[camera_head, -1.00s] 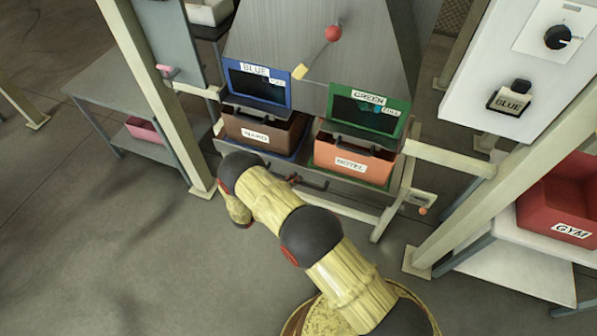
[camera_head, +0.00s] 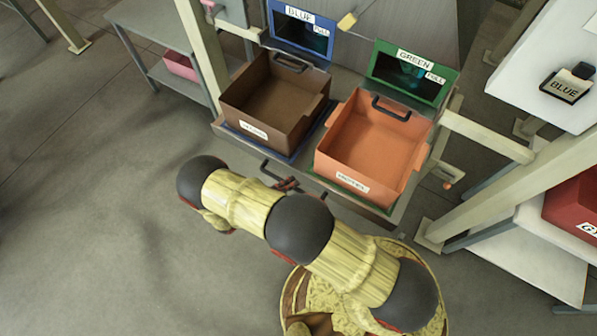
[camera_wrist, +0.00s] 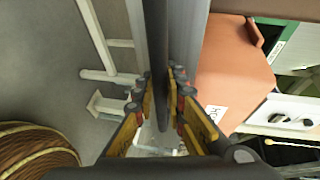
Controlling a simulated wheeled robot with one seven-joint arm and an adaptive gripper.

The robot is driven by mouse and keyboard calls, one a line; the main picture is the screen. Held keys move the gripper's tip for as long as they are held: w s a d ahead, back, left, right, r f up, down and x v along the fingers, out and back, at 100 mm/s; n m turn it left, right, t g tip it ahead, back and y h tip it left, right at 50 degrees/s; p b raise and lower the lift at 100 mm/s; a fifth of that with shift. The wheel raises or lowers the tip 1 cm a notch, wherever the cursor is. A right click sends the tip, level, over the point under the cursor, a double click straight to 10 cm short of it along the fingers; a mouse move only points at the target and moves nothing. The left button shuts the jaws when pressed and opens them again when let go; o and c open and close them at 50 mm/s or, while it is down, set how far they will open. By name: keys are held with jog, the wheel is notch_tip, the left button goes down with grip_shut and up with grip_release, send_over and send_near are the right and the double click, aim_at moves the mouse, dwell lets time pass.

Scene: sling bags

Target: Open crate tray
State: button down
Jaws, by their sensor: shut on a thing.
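The crate tray (camera_head: 378,214) is slid out toward me. A brown crate (camera_head: 240,117) and an orange crate (camera_head: 337,172) stand on it side by side, with their open tops showing and both looking empty. A black handle (camera_head: 266,170) runs along the tray's front. My gripper (camera_head: 287,184) is at this handle, partly hidden behind my arm. In the wrist view, my gripper (camera_wrist: 163,97) has its fingers closed on both sides of the dark handle bar (camera_wrist: 159,60). The orange crate (camera_wrist: 235,75) is just right of it there.
Blue-framed (camera_head: 301,29) and green-framed (camera_head: 412,72) openings stand behind the crates. Pale posts (camera_head: 200,50) flank the station. A white table (camera_head: 530,245) with a red crate (camera_head: 577,213) is at the right, and a grey table (camera_head: 150,27) at the left. The floor at left is clear.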

jog(key=shift+s+a+f, duration=0.1)
jog(key=shift+s+a, duration=0.9)
jog(key=shift+s, duration=0.3)
jog(key=c, duration=1.8)
grip_release()
jog(key=v, duration=1.2)
